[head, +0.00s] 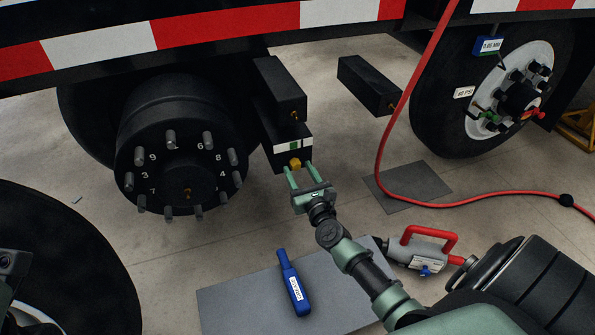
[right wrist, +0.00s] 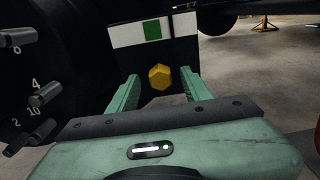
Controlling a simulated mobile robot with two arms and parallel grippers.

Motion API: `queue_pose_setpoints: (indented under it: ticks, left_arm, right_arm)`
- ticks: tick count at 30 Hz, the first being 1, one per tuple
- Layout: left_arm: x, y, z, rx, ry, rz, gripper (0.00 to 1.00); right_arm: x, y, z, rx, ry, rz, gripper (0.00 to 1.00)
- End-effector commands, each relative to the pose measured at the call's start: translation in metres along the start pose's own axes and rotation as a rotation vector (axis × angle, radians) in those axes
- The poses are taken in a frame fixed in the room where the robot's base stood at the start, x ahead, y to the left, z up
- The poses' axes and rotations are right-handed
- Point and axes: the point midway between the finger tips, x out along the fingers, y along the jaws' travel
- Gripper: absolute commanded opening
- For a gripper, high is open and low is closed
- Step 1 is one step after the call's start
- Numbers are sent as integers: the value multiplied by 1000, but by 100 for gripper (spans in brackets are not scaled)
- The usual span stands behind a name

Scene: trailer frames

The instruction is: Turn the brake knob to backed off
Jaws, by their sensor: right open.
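The brake knob (head: 295,164) is a small yellow hexagonal knob on the front of a black box (head: 289,158) beside the wheel hub. A white band (head: 293,143) with a green mark is above it on the box. My right gripper (head: 298,169) is open at the knob, with one finger on each side. In the right wrist view the knob (right wrist: 160,77) shows whole between the two green fingers (right wrist: 160,90), with visible gaps on both sides. I cannot tell how far the fingertips reach along it. My left gripper is not in view.
The hub (head: 180,150) with numbered studs is left of the box. Another black box (head: 369,85) and a tyred wheel (head: 490,85) are to the right. A red hose (head: 379,150) hangs down to the floor.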

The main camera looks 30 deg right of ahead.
Motion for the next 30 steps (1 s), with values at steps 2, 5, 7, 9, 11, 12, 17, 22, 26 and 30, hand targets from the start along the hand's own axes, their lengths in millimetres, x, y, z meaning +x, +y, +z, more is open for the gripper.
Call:
queue_pose_setpoints:
  ticks: [2,5,7,9,11,12,17,22,26,30]
  left_arm:
    - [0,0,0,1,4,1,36]
    - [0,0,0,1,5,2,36]
    - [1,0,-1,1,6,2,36]
    - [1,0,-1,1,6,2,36]
    - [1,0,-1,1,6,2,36]
    - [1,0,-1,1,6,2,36]
    - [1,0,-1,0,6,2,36]
    - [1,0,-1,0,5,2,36]
    - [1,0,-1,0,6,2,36]
    - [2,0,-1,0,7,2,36]
  right_arm:
    - [7,0,0,1,-1,-1,49]
    - [10,0,0,0,0,-1,49]
    - [11,0,0,0,1,-1,49]
    - [11,0,0,0,1,0,49]
    - [11,0,0,0,1,0,49]
    - [11,0,0,-1,1,0,46]
    - [10,0,0,-1,1,0,2]
    - [10,0,0,-3,1,0,0]
    - [10,0,0,-21,1,0,0]
    - [10,0,0,-69,1,0,0]
